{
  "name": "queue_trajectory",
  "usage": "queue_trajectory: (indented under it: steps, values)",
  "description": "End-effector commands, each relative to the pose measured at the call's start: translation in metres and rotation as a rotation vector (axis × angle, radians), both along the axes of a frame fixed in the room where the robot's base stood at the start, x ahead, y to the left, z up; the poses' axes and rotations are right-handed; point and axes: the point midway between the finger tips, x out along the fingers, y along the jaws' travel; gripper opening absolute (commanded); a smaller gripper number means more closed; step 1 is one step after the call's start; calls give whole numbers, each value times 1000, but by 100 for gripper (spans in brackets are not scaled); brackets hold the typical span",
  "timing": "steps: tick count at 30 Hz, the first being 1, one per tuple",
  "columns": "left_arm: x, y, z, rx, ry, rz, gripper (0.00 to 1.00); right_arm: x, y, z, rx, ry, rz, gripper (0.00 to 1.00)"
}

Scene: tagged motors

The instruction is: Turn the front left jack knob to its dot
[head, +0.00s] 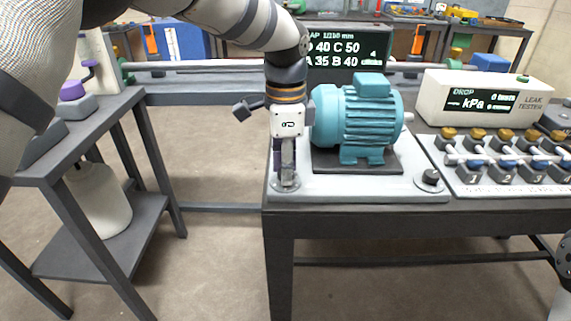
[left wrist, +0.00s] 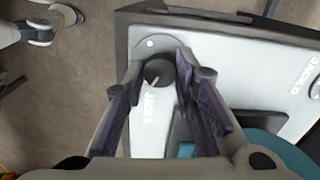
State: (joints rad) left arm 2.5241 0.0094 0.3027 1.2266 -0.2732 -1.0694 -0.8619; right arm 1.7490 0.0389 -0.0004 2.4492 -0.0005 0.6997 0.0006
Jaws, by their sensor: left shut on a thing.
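The front left jack knob (left wrist: 158,73) is a small dark round knob with a white pointer line, on a pale round dial at the corner of the white base plate (left wrist: 212,80). The pointer does not appear lined up with the dot. My left gripper (left wrist: 160,66) points down with its fingers closed on the knob's sides. In the head view the left gripper (head: 286,181) covers the knob. My right gripper is not in view.
The teal motor (head: 362,115) stands on the plate just right of my left gripper. Another dark knob (head: 431,177) sits at the plate's front right corner. The leak tester (head: 485,99) and a valve panel (head: 500,177) are further right. A display board (head: 345,48) stands behind.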

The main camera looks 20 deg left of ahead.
Motion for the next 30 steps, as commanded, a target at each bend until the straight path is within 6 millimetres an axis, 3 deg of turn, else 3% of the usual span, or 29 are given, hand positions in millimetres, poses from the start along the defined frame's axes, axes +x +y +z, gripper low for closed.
queue_trajectory:
  steps: [30]
  values:
    - [0, 0, 0, 0, -1, 825, 0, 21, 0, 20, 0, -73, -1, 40]
